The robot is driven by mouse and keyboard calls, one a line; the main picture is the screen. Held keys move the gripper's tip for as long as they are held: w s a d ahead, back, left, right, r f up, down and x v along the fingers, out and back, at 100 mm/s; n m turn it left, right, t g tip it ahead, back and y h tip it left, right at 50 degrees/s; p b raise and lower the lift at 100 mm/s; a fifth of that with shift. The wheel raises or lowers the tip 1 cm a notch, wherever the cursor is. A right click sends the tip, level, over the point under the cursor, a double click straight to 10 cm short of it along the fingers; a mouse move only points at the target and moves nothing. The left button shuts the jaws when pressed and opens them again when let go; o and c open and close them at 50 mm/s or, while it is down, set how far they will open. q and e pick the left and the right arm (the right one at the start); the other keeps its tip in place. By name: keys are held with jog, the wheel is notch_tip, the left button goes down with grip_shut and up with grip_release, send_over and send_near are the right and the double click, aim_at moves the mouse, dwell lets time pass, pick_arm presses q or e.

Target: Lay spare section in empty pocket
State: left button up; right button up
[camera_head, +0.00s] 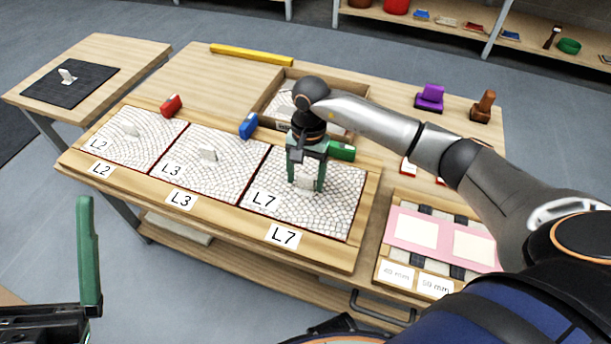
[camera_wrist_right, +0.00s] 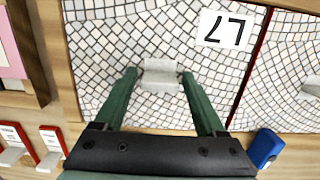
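The L7 mosaic section (camera_head: 335,205), pale stone with a white grip block (camera_head: 307,183), lies in the right pocket of the wooden frame (camera_head: 225,225); it looks flat. The L2 section (camera_head: 128,140) and L3 section (camera_head: 205,162) fill the other two pockets. My right gripper (camera_head: 306,188) points down over the L7 section, its green fingers on either side of the grip block. In the right wrist view the grip block (camera_wrist_right: 161,76) stands between the fingertips with small gaps, so the gripper is open. My left gripper (camera_head: 88,250) shows partly at lower left, empty; its one visible finger stands at the palm's end.
Red (camera_head: 171,105), blue (camera_head: 249,125) and green (camera_head: 341,150) blocks sit along the frame's back edge. A wooden tray (camera_head: 352,88) stands behind. A pink-covered gauge board (camera_head: 440,232) is at right. A side table (camera_head: 110,55) holds a black mat.

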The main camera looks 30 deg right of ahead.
jog(key=shift+o, duration=0.7)
